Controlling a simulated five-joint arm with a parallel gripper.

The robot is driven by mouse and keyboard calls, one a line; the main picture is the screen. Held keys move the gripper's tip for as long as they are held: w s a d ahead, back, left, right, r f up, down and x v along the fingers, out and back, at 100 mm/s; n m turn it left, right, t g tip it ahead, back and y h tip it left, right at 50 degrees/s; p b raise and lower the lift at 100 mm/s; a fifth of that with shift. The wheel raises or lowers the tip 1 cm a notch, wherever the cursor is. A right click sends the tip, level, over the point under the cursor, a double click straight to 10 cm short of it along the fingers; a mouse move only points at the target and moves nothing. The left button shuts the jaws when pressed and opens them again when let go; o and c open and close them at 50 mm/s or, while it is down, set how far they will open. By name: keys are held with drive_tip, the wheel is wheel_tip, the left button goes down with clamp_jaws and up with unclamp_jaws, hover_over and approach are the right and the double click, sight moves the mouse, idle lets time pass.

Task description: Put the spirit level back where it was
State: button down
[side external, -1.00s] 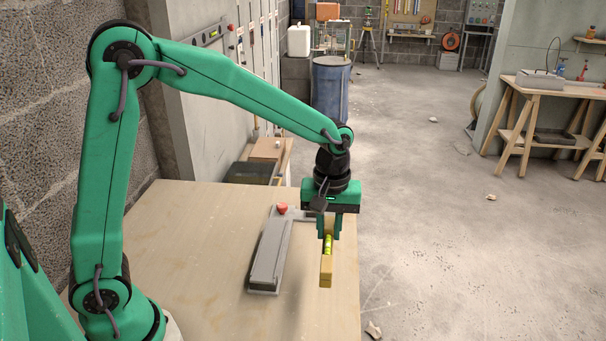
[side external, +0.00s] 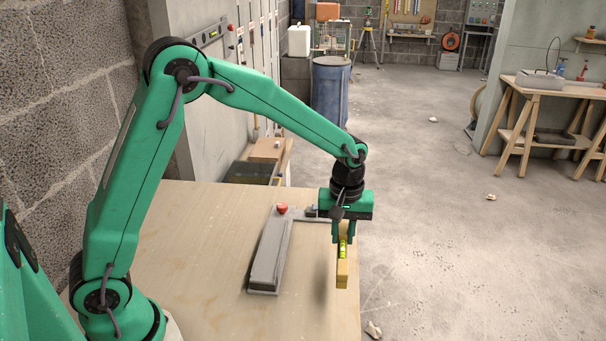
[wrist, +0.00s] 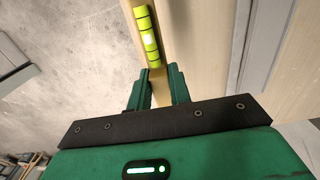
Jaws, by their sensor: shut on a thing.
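The spirit level is a short yellow-tan bar with a bright green vial; it shows in the side view (side external: 342,272) and in the wrist view (wrist: 157,62). My gripper (side external: 343,240) is shut on the spirit level, as the wrist view (wrist: 159,90) also shows. The bar hangs below my fingers near the right edge of the wooden table (side external: 190,255). In the side view I cannot tell exactly how high it is above the tabletop.
A long grey device (side external: 268,258) with a red knob (side external: 281,208) lies on the table just left of my gripper. The table's left and front area is clear. Past the table's right edge is open concrete floor (side external: 450,240).

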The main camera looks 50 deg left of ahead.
hover_over(335, 252)
wheel_tip(335, 252, down, 4)
drive_tip(key=shift+a, duration=0.15)
drive_tip(key=shift+f, duration=0.1)
drive_tip(key=shift+f, duration=1.9)
drive_tip(key=shift+f, duration=0.1)
drive_tip(key=c, duration=1.3)
unclamp_jaws()
wheel_tip(335, 252, up, 12)
